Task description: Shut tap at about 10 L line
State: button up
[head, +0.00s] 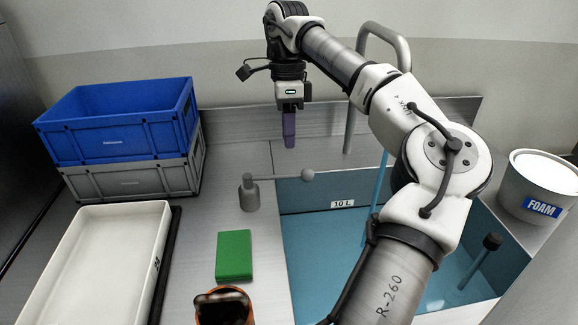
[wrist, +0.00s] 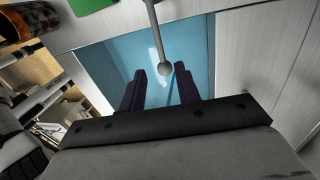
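The tap lever is a grey post (head: 249,194) with a thin rod ending in a ball knob (head: 307,175), which reaches right over the sink's edge. A curved spout (head: 386,38) stands behind, and a thin blue stream (head: 379,185) falls into the blue sink. The lighter water surface (head: 325,260) meets the far wall around the lower edge of the 10 L label (head: 343,203). My gripper (head: 289,142) hangs pointing down above and behind the knob, apart from it. In the wrist view its two fingers (wrist: 161,82) are spread and empty, with the knob (wrist: 165,69) showing between them.
A blue crate (head: 120,130) on a grey crate, a white tray (head: 100,260), a green block (head: 234,255) and an orange-brown cup (head: 224,307) stand left. A FOAM tub (head: 540,185) stands right. A dark-headed rod (head: 480,262) leans in the sink.

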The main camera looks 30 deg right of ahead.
aim_at(281, 177)
jog(key=f, duration=0.2)
jog(key=s+f, duration=0.1)
jog(key=f, duration=0.4)
jog(key=shift+s+a+f+p, duration=0.15)
jog(key=shift+a+f+p, duration=0.15)
jog(key=shift+a+p, duration=0.1)
jog(key=shift+c, duration=0.3)
grip_shut()
